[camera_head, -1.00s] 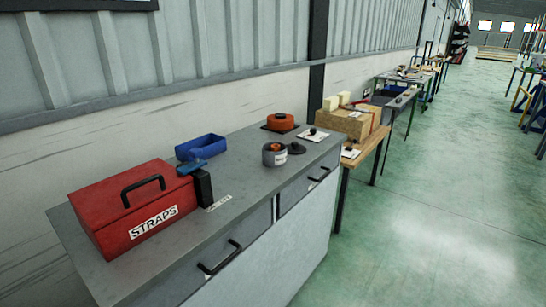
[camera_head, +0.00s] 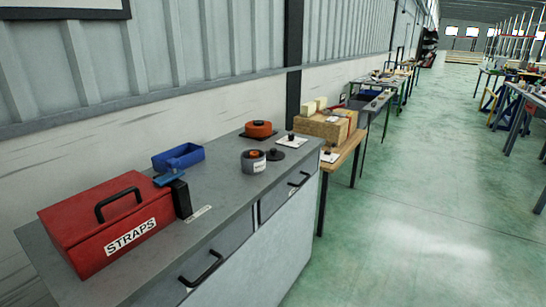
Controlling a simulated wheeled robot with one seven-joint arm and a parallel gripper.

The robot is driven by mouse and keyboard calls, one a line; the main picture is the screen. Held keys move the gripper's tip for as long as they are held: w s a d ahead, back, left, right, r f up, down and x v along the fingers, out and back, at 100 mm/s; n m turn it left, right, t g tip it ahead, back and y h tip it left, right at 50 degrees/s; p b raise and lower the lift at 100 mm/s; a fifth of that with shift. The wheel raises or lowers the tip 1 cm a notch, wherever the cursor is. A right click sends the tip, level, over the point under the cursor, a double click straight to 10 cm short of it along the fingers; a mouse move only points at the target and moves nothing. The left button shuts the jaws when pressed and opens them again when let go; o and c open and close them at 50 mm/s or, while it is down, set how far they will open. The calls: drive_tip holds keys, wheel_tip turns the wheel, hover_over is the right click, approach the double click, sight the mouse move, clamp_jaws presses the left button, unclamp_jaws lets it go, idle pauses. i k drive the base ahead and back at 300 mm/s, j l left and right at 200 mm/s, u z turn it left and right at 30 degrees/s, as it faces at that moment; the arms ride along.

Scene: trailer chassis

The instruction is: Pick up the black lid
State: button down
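A black lid (camera_head: 275,155), round and flat with a small knob, lies on the grey counter top. It is just right of a grey round pot (camera_head: 253,161) with a white label and something orange inside its open top. My gripper is not in view.
The grey cabinet (camera_head: 222,196) has drawers with black handles (camera_head: 202,269) on its front. A red STRAPS box (camera_head: 108,220), a blue bin (camera_head: 178,157), an orange round pot (camera_head: 258,129) and a white card with a black knob (camera_head: 291,140) stand on top. A wooden table (camera_head: 346,160) adjoins. Green floor at right is free.

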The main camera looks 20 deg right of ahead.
sight(273, 155)
drive_tip(key=i+l+u, duration=0.25)
drive_tip(key=i+l, duration=0.15)
drive_tip(key=i+l+u, duration=0.2)
drive_tip(key=i+l, duration=0.15)
drive_tip(key=l, duration=0.1)
